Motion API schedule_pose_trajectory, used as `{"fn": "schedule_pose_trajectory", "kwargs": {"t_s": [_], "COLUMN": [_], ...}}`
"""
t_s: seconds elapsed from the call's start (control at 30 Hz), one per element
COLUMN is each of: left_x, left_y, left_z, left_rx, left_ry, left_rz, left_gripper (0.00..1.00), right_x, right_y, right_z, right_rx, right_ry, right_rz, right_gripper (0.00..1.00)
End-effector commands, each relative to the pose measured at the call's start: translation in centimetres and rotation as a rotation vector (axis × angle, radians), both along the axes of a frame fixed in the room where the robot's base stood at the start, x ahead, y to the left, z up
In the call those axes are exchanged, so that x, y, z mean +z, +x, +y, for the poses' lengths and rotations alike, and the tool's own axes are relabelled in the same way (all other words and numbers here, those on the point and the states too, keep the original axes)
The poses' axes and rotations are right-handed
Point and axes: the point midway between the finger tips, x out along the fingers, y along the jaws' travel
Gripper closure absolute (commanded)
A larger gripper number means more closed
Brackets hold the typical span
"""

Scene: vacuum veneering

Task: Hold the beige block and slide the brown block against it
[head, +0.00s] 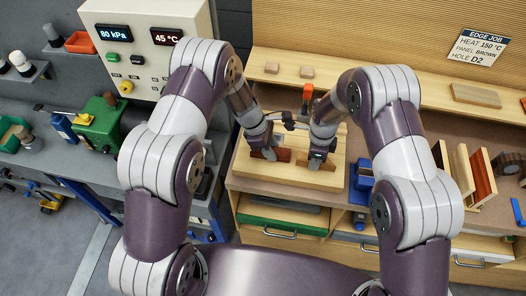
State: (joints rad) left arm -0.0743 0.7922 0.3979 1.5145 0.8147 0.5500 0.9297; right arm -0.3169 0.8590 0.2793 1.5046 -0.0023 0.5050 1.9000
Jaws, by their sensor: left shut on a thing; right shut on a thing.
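A brown block (284,156) lies on the light wooden board (268,173) on the bench. My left gripper (267,155) points down and is shut on the brown block, partly covering it. A beige block (328,165) lies on the same board to the right. My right gripper (317,157) points down and is shut on the beige block, hiding much of it. A small gap seems to lie between the two blocks, but the view is too small to be sure.
An orange-topped tool (307,97) stands behind the grippers. A blue device (362,181) is right of the board. Two small wooden pieces (306,72) lie on the shelf behind. A control panel (143,50) and green machine (98,124) are at left.

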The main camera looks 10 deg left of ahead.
Motion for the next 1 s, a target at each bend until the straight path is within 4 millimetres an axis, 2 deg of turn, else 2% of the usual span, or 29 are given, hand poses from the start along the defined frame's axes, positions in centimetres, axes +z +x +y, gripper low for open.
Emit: {"fn": "schedule_pose_trajectory", "kwargs": {"t_s": [0.03, 0.13, 0.47, 0.5, 0.57, 0.6, 0.87, 1.0], "left_x": [-0.6, -0.6, -0.8, -0.8, -0.8, -0.8, -0.7, 1.1], "left_y": [-0.6, -0.7, -0.8, -0.8, -0.8, -0.8, -0.8, -0.7], "left_z": [-1.0, -1.3, -1.1, -1.1, -1.0, -1.0, -0.8, -0.1], "left_rx": [-0.019, -0.019, -0.004, -0.004, -0.003, -0.003, 0.0, 0.002], "left_ry": [-0.001, 0.0, 0.002, 0.002, 0.002, 0.002, 0.004, 0.003], "left_rz": [0.012, 0.014, 0.017, 0.017, 0.017, 0.017, 0.018, 0.012], "left_gripper": [0.97, 0.97, 0.97, 0.6, 0.41, 0.37, 0.37, 0.37], "right_x": [-0.5, -0.4, -0.3, -0.3, -0.3, -0.3, -0.2, -0.1], "right_y": [-0.5, -0.4, -0.2, -0.1, -0.1, -0.1, 0.1, 0.1], "right_z": [0.6, 0.7, 0.5, 0.5, 0.5, 0.4, 0.3, 0.3], "right_rx": [0.015, 0.016, 0.009, 0.008, 0.007, 0.006, 0.0, 0.001], "right_ry": [-0.002, 0.0, 0.002, 0.002, 0.003, 0.003, 0.004, 0.004], "right_rz": [0.009, 0.007, 0.0, -0.001, -0.001, -0.002, -0.006, -0.007], "right_gripper": [0.98, 0.98, 0.98, 0.98, 0.98, 0.98, 0.98, 0.98]}}
